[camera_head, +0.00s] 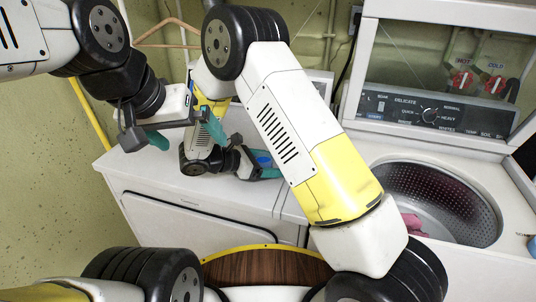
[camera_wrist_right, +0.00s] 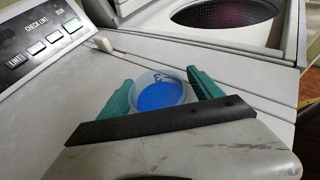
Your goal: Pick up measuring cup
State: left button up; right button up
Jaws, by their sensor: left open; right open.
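The measuring cup (camera_wrist_right: 160,93) is a small round cup with a pale rim and blue inside. It sits on the white dryer top (camera_wrist_right: 245,75), between the teal fingers of my right gripper (camera_wrist_right: 160,85). The fingers are open around it, one on each side; I cannot tell whether either touches it. In the head view the cup (camera_head: 263,161) shows as a small blue spot by my right gripper (camera_head: 256,168), partly hidden by the gripper and arm. My left gripper (camera_head: 184,133) is open and empty, raised above the dryer's left side.
An open top-loading washer (camera_head: 440,200) stands at the right, with pink cloth (camera_head: 413,224) in its drum. A round brown wooden surface (camera_head: 265,268) with a yellow rim is at the front. A wooden hanger (camera_head: 168,35) hangs behind. The dryer's control panel (camera_wrist_right: 40,35) is beyond the cup.

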jog(key=c, duration=1.5)
jog(key=shift+r, duration=0.15)
